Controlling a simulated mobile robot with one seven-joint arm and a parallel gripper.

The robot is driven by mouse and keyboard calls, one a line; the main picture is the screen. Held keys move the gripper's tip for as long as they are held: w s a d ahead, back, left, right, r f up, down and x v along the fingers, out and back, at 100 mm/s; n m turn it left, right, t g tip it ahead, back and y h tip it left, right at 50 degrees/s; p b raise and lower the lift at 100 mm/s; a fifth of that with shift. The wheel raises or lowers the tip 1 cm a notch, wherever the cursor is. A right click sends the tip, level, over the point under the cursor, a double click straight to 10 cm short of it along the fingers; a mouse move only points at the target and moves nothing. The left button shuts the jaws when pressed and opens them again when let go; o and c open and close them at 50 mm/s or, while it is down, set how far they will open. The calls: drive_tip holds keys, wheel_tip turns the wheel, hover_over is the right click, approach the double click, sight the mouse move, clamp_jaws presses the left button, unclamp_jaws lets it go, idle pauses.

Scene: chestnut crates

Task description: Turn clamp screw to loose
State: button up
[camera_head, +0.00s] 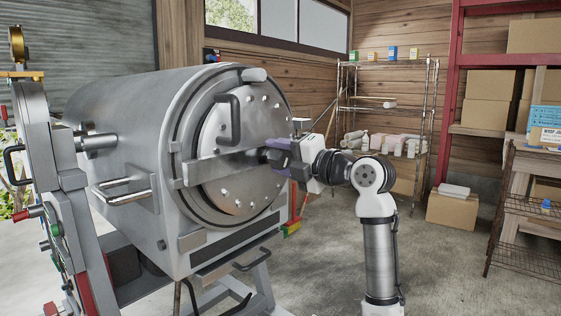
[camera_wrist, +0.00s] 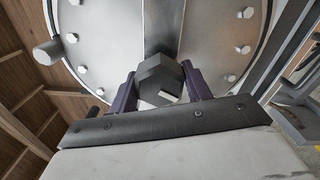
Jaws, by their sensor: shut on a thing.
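The clamp screw shows in the wrist view as a dark hexagonal head (camera_wrist: 160,76) in front of a metal bar across the round door. My gripper (camera_wrist: 160,90) has its two purple fingers on either side of this head, shut on it. In the head view my gripper (camera_head: 268,157) reaches the middle of the door (camera_head: 230,115) from the right. The screw head is mostly hidden there by the fingers. The clamp bar (camera_head: 215,167) runs across the door. I cannot tell how tight the screw is.
The big steel cylinder (camera_head: 130,120) stands on a frame. A black handle (camera_head: 235,118) sticks out of the door above the bar. A metal frame with a gauge (camera_head: 17,45) stands at the left. Shelves (camera_head: 385,108) and boxes (camera_head: 452,208) stand behind.

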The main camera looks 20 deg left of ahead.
drive_tip(key=shift+s+a+f+n, duration=0.1)
drive_tip(key=shift+s+f+n, duration=0.05)
drive_tip(key=shift+n, duration=0.55)
drive_tip(key=o, duration=1)
drive_tip(key=shift+c, duration=0.2)
drive_tip(key=shift+d, duration=0.3)
drive_tip(key=v, duration=1.3)
drive_tip(key=shift+b, duration=0.3)
